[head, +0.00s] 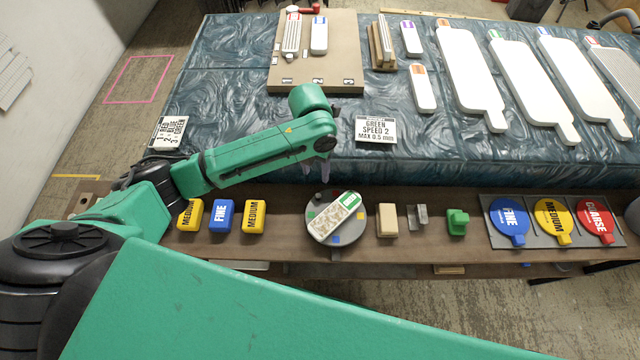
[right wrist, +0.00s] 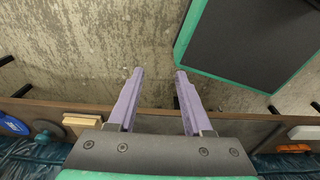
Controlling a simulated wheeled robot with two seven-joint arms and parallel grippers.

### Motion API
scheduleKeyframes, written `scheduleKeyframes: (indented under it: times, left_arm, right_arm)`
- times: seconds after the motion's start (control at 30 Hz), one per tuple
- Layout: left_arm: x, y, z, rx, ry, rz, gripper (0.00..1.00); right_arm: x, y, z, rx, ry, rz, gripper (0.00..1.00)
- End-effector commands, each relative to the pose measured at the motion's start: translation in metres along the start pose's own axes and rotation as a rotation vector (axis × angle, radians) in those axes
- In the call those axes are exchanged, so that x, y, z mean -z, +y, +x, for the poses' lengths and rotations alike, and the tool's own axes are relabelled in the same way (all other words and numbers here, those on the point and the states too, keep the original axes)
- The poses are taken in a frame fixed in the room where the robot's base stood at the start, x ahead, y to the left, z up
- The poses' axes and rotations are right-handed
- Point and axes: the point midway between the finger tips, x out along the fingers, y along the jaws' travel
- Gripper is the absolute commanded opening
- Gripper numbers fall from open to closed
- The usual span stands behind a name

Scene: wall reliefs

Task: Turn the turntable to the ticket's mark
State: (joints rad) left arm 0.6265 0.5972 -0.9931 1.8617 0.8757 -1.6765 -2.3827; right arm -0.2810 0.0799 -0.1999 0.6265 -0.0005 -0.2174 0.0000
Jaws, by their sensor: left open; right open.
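The turntable (head: 347,251) is a round grey disc on the brown shelf. Small coloured marks lie around it, with blue (head: 337,239) at the front and yellow at the right. A pale patterned block (head: 335,222) with a green label lies diagonally across it, hiding part of the disc. The ticket (head: 376,130) reads "GREEN SPEED 2 MAX 0.5 mm" and stands on the marbled table behind. My left gripper (head: 322,172) points down above the turntable's back edge, open and apart from it. My right gripper (right wrist: 160,75) is open and empty over the concrete floor.
A card (head: 168,133) lists 1=RED, 2=BLUE, 3=GREEN. Yellow and blue blocks (head: 221,215) stand left of the turntable. A beige block (head: 387,220), a grey piece and a green piece (head: 457,222) stand right. Fine, medium and coarse discs (head: 553,218) lie farther right.

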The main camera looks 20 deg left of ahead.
Motion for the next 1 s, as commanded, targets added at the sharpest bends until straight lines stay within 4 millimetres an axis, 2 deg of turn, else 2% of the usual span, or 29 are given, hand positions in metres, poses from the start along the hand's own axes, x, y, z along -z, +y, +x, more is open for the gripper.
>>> scheduleKeyframes:
  times: [0.03,0.1,0.2,0.27,0.4,0.53,0.77,0.8,0.87,0.9,0.93,1.0]
  left_arm:
    - [0.001,-0.001,0.013,0.002,0.006,-0.001,0.54]
    - [0.002,-0.001,0.033,0.001,0.006,-0.002,0.54]
    - [0.001,-0.001,0.06,0.001,0.004,-0.003,0.54]
    - [0.001,-0.001,0.076,0.001,0.004,-0.003,0.54]
    - [0.0,-0.001,0.105,0.001,0.001,-0.003,0.54]
    - [0.0,-0.001,0.117,0.001,0.0,-0.001,0.54]
    - [0.0,-0.001,0.119,0.001,-0.002,-0.001,0.54]
    - [0.0,-0.001,0.118,0.001,-0.002,-0.001,0.46]
    - [0.0,-0.001,0.118,0.001,-0.002,-0.001,0.23]
    - [0.0,-0.001,0.118,0.001,-0.002,-0.002,0.08]
    - [0.0,-0.001,0.118,0.001,-0.002,-0.002,0.0]
    - [0.0,-0.001,0.118,0.001,-0.002,-0.002,0.0]
  right_arm:
    - [-0.015,-0.003,-0.001,0.004,-0.025,0.001,0.5]
    - [-0.032,-0.006,-0.002,0.008,-0.052,0.002,0.5]
    - [-0.043,-0.007,-0.003,0.01,-0.07,0.002,0.5]
    - [-0.042,-0.007,-0.002,0.01,-0.067,0.001,0.5]
    - [-0.016,-0.003,0.001,0.004,-0.027,0.001,0.5]
    - [-0.002,-0.001,0.001,0.002,-0.002,0.0,0.5]
    - [-0.016,-0.004,0.001,0.005,-0.024,0.001,0.5]
    - [-0.019,-0.004,0.001,0.005,-0.028,0.001,0.5]
    - [-0.021,-0.004,0.001,0.006,-0.032,0.001,0.5]
    - [-0.021,-0.004,0.001,0.006,-0.033,0.001,0.5]
    - [-0.021,-0.004,0.001,0.006,-0.033,0.001,0.5]
    - [-0.021,-0.004,0.001,0.006,-0.033,0.001,0.5]
